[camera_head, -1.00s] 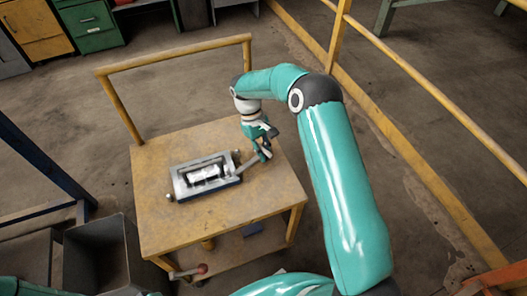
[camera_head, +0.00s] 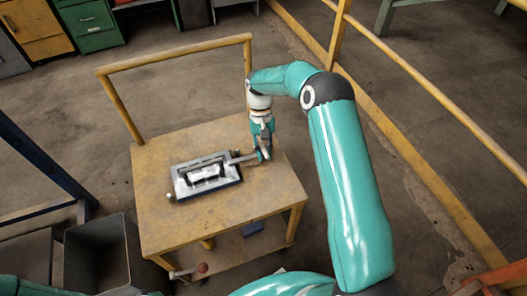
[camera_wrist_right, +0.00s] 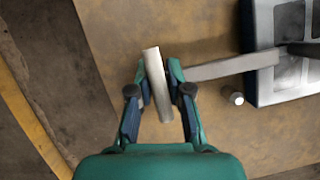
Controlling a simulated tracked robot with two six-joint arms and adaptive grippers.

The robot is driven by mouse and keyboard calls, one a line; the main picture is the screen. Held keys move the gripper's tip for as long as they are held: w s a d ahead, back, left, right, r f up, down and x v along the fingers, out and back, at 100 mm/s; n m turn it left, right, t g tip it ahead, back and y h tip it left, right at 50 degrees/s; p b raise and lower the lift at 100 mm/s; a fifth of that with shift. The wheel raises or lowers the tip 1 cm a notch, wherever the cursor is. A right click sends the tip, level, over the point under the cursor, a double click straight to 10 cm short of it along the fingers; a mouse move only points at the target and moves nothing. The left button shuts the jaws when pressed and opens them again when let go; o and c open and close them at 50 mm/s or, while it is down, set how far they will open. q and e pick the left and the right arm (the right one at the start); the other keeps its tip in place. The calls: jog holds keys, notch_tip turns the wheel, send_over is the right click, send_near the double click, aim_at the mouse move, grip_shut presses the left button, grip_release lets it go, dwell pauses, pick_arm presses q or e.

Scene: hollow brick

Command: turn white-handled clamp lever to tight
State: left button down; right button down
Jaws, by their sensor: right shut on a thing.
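The clamp is a grey metal frame (camera_head: 187,188) on the tabletop, with a white and dark part inside it. In the right wrist view its edge (camera_wrist_right: 265,50) is at the upper right. A flat metal lever arm (camera_wrist_right: 230,66) reaches from the clamp to an upright white handle (camera_wrist_right: 154,62). My right gripper (camera_head: 262,155) is at the right end of the lever. In the wrist view its fingers (camera_wrist_right: 158,78) are shut on the white handle, one on each side. My left gripper is not in view.
The clamp stands on a yellow-brown cart (camera_head: 190,232) with a raised rail (camera_head: 180,56) at the back. A short white stud (camera_wrist_right: 235,98) stands beside the clamp. A dark bin (camera_head: 98,255) is left of the cart. Yellow railing (camera_head: 420,78) runs along the right.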

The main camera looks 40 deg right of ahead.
jog(key=shift+d+r, duration=0.1)
jog(key=shift+d, duration=0.1)
jog(key=c, duration=1.2)
grip_release()
jog(key=shift+o, duration=0.3)
jog(key=shift+a, duration=0.1)
jog(key=v, duration=1.1)
jog(key=shift+r, duration=0.4)
jog(key=shift+w, duration=0.15)
